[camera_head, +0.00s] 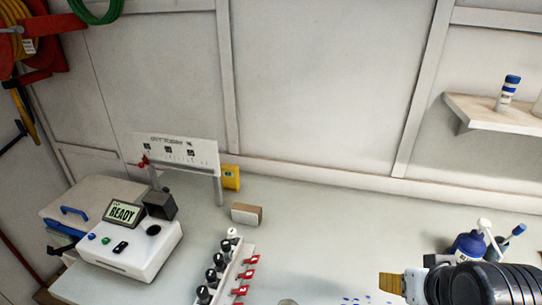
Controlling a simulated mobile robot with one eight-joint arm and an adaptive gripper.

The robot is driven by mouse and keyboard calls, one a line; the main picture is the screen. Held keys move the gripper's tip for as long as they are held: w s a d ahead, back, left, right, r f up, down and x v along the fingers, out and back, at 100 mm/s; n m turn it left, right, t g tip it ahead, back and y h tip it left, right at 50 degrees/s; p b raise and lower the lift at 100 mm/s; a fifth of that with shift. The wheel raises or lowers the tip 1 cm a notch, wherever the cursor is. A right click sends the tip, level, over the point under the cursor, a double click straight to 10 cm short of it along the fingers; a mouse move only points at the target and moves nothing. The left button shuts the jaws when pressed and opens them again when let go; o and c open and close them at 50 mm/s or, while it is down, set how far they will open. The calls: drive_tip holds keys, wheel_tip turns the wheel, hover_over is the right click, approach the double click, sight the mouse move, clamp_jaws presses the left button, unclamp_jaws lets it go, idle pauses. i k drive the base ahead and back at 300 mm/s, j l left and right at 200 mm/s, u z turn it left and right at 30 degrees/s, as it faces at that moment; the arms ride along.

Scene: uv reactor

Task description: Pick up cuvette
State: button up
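I cannot make out a cuvette in the head view. A white device (133,246) with a screen reading "READY" stands on the bench at the left, with a small black block (160,205) at its back right corner. A rack (228,267) with several black-knobbed and red-handled parts stands right of it.
A white sign panel (178,152) stands on posts behind the device. A yellow box (231,177) and a small tan block (246,214) are near the wall. A blue bottle (468,244) stands at the right. A shelf (490,117) holds a blue-capped bottle (507,93). The bench middle is mostly clear.

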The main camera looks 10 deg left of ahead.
sight(226, 245)
drive_tip(key=k+u, duration=0.1)
drive_tip(key=u, duration=1.2)
drive_tip(key=j+z, duration=0.15)
drive_tip(key=z, duration=0.3)
drive_tip(key=k+j+z, duration=0.1)
drive_tip(key=z, duration=0.35)
drive_tip(key=k+j+z, duration=0.1)
drive_tip(key=z, duration=0.35)
